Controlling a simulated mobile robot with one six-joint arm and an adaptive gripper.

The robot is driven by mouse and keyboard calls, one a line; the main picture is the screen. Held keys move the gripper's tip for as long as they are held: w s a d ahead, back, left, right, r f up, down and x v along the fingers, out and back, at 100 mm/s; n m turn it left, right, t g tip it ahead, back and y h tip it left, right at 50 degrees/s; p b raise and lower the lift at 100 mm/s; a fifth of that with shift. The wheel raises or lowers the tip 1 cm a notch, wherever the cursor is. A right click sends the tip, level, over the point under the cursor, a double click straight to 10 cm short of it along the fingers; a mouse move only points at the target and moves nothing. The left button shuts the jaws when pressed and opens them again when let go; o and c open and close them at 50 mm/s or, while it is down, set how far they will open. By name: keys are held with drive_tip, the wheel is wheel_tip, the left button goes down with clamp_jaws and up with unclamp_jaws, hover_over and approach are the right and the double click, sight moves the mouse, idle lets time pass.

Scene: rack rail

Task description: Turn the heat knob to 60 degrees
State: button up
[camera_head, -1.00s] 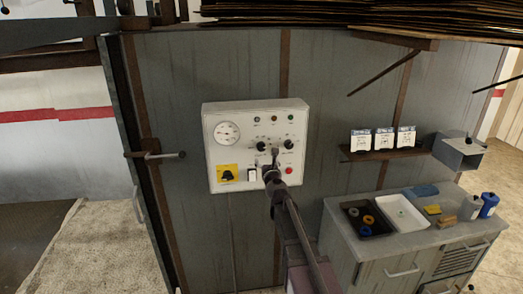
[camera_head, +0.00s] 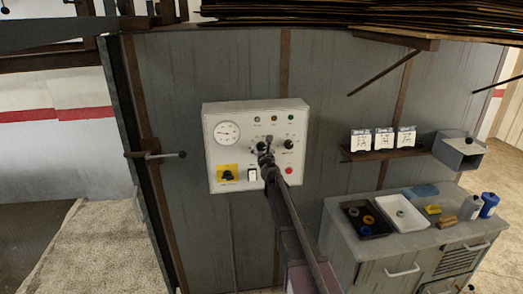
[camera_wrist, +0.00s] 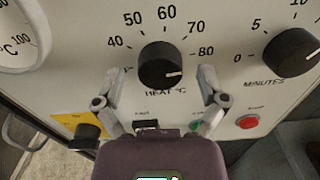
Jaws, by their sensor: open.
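The heat knob (camera_wrist: 160,66) is black and round, on a white control panel (camera_head: 220,165), under a printed scale from 40 to 80. Its white pointer line points right, toward the 80 side of the scale. My gripper (camera_wrist: 160,82) is open in the wrist view, with one finger to the left and one to the right of the knob. Gaps show between the fingers and the knob, and I cannot tell their depth relative to it. In the head view my gripper (camera_head: 265,150) covers most of the heat knob.
A minutes knob (camera_wrist: 291,52) is close to the right finger. A red stop button (camera_wrist: 247,122), a yellow-backed switch (camera_head: 227,174) and a round temperature gauge (camera_head: 227,132) share the panel. A cabinet (camera_head: 355,265) with trays stands at the right.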

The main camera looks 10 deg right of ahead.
drive_tip(key=shift+c, duration=0.2)
drive_tip(key=c, duration=1.1)
drive_tip(key=shift+n, duration=0.3)
drive_tip(key=n, duration=0.6)
drive_tip(key=shift+n, duration=0.4)
drive_tip(key=n, duration=0.6)
drive_tip(key=shift+n, duration=0.3)
